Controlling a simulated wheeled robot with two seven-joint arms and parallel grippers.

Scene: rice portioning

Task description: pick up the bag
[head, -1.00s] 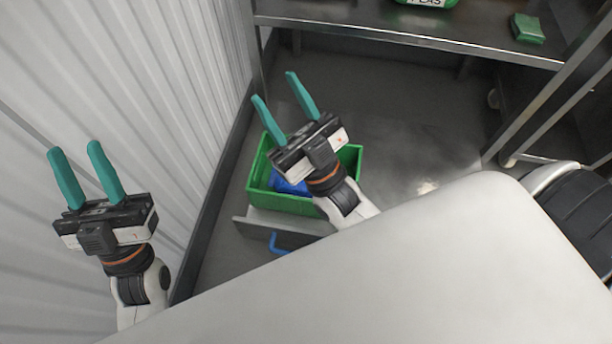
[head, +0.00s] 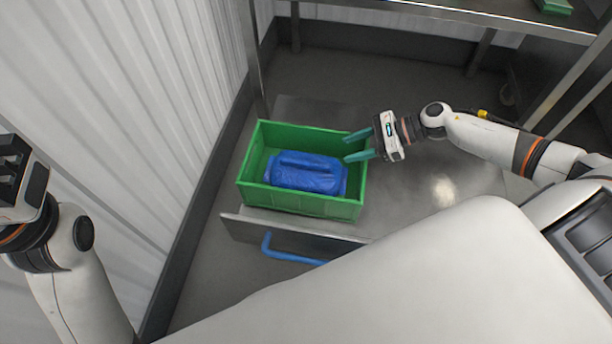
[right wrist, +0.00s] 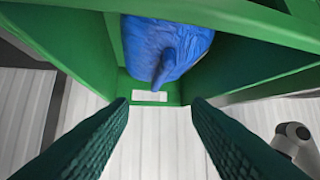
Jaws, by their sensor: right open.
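The blue bag (head: 306,172) lies in the green crate (head: 300,203) in the head view, with a raised ridge along its top. The bag also shows in the right wrist view (right wrist: 165,45), inside the green crate (right wrist: 230,65). My right gripper (head: 352,147) is open and empty at the crate's right side, its teal fingers pointing left toward the bag, not around it. Its two fingers flank the lower middle of the right wrist view (right wrist: 160,105).
The crate stands on a metal cart or platform with a blue handle (head: 290,252) at its front. A corrugated white wall (head: 150,100) runs along the left. A metal shelf (head: 480,18) stands at the back. Floor between crate and shelf is clear.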

